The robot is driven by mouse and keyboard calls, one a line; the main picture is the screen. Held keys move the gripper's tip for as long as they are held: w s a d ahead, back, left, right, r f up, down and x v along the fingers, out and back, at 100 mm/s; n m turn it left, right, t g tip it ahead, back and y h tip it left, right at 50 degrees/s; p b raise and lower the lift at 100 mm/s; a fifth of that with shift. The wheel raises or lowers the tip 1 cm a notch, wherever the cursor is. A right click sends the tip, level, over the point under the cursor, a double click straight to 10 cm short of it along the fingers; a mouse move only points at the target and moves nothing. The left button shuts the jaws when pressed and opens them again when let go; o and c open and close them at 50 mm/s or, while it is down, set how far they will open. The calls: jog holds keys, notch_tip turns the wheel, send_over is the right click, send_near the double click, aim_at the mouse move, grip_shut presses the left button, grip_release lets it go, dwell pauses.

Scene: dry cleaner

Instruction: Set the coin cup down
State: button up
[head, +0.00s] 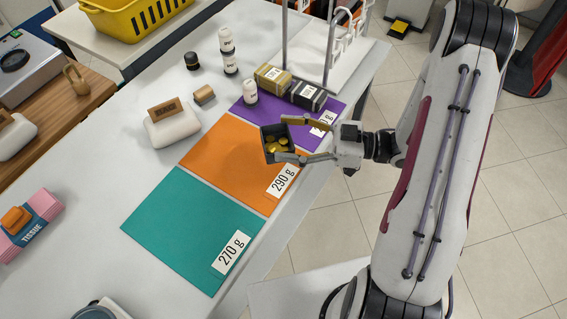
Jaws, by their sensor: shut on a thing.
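The coin cup (268,147) is a small dark square cup with gold coins (277,144) inside. My gripper (282,139) is shut on it, with a finger on each side. The cup is tilted, and its open top shows in the head view. It appears over the far part of the orange mat (225,155), near the border with the purple mat (247,112). I cannot tell whether its base touches the mat. The orange mat is labelled 290 g. The teal mat (180,220) in front is labelled 270 g. The purple mat's label is partly hidden by my gripper.
A gold box (272,78), a black box (308,95) and a white bottle (250,91) stand at the purple mat's far edge. A white block with a brown top (172,124) stands left of the orange mat. The teal mat is bare.

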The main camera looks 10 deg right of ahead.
jog(key=shift+f, duration=2.7)
jog(key=shift+f, duration=0.1)
jog(key=shift+f, duration=1.95)
jog(key=shift+f, duration=0.1)
jog(key=o, duration=1.2)
jog(key=shift+d, duration=0.1)
jog(key=v, duration=1.2)
